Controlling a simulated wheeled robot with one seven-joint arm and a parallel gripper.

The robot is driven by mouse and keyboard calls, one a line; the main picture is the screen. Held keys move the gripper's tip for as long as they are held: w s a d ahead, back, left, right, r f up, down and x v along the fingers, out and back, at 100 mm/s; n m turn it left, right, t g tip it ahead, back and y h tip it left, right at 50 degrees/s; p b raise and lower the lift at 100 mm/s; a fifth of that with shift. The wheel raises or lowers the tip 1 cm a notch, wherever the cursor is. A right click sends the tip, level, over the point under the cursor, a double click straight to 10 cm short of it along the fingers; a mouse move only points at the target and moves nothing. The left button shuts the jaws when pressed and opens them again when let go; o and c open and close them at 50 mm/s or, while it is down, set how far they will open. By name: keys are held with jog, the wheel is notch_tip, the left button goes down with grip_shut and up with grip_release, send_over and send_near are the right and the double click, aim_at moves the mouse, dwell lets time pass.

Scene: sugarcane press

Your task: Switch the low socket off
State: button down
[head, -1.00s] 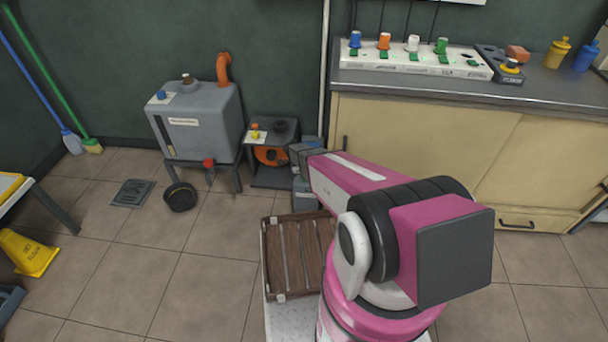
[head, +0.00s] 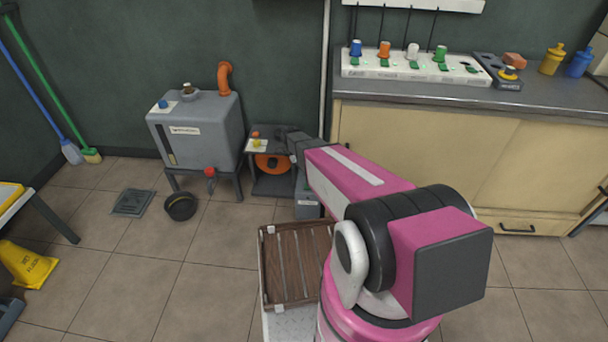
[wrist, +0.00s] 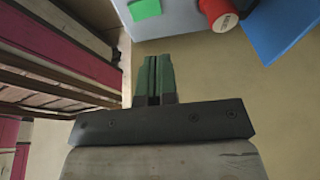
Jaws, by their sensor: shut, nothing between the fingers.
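In the wrist view, a pale grey box at the top edge carries a green square (wrist: 145,9) and a red round plug-like part (wrist: 219,14). It looks like the low socket (wrist: 178,18), but is cut off by the frame. My gripper (wrist: 153,62) is shut and empty, its green fingers pointing toward the box with a gap in the picture. In the head view a small grey box (head: 307,207) stands low beside the cabinet, partly behind my arm; I cannot tell if it is the same box. My fingertips are hidden there.
A wooden crate (head: 299,262) is beside my arm. A dark stand with an orange reel (head: 272,163) and a grey tank (head: 198,133) stand to the left. The cabinet (head: 430,150) is at the right, with a multi-socket strip (head: 415,68) on its counter. A blue panel (wrist: 283,30) shows in the wrist view.

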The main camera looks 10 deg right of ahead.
jog(key=shift+w+v, duration=0.2)
jog(key=shift+v, duration=0.75)
jog(key=shift+w+v, duration=0.25)
jog(key=shift+v, duration=0.65)
jog(key=shift+d, duration=0.15)
jog(key=s+d+r+n+y, duration=0.1)
jog(key=s+d+r+n, duration=0.1)
jog(key=s+r+n, duration=0.6)
jog(key=s+d+r+n+y, duration=0.1)
jog(key=s+r+n+y, duration=0.1)
jog(key=s+r+n, duration=0.7)
jog(key=s+n, duration=0.3)
jog(key=s, duration=0.3)
jog(key=shift+s+d+n, duration=0.25)
jog(key=shift+d+n, duration=0.15)
